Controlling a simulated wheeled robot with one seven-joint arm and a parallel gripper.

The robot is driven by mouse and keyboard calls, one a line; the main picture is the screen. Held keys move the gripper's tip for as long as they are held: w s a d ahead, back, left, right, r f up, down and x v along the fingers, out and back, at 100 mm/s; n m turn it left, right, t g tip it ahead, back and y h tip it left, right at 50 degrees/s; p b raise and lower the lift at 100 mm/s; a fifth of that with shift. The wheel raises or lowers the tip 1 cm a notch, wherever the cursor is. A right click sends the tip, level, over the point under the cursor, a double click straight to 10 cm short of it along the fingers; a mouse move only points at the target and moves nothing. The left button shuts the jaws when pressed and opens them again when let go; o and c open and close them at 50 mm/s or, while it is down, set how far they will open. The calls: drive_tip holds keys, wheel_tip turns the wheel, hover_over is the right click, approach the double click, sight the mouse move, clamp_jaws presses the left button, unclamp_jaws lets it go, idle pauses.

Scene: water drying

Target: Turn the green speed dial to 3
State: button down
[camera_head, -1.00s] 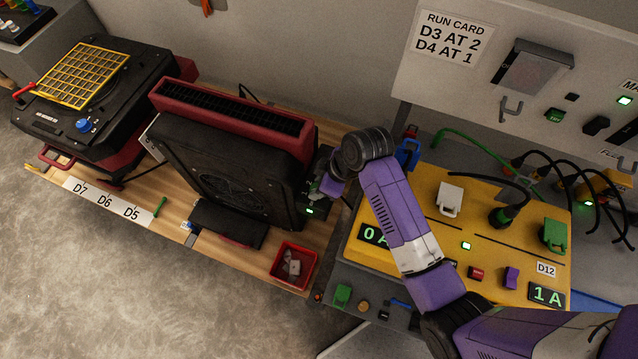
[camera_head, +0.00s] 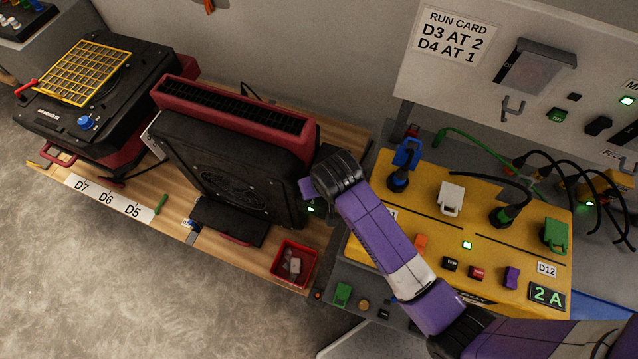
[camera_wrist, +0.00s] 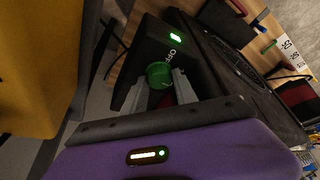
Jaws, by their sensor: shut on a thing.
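The green speed dial (camera_wrist: 158,72) shows in the wrist view on a black control panel, beside an "OFF" mark and a lit green lamp (camera_wrist: 176,38). My gripper (camera_wrist: 163,84) has one finger on either side of the dial and is shut on it. The dial's pointer and the number 3 cannot be made out. In the head view the panel is on the right side of the black and red blower (camera_head: 225,165). There my wrist hides the dial and most of my gripper (camera_head: 307,190).
A yellow power box (camera_head: 395,255) with plugs and a "2 A" readout (camera_head: 547,296) stands close to the right of my wrist. A red bin (camera_head: 294,264) sits below on the wooden board. A second black machine (camera_head: 95,110) stands at far left.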

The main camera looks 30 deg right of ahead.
drive_tip(key=shift+m, duration=0.7)
drive_tip(key=shift+h, duration=0.3)
drive_tip(key=c, duration=1)
unclamp_jaws()
drive_tip(key=shift+o, duration=0.2)
drive_tip(key=v, duration=0.7)
drive_tip(key=shift+r+b, duration=0.4)
drive_tip(key=shift+b, duration=0.05)
drive_tip(key=shift+s+a, duration=0.1)
drive_tip(key=shift+c, duration=0.2)
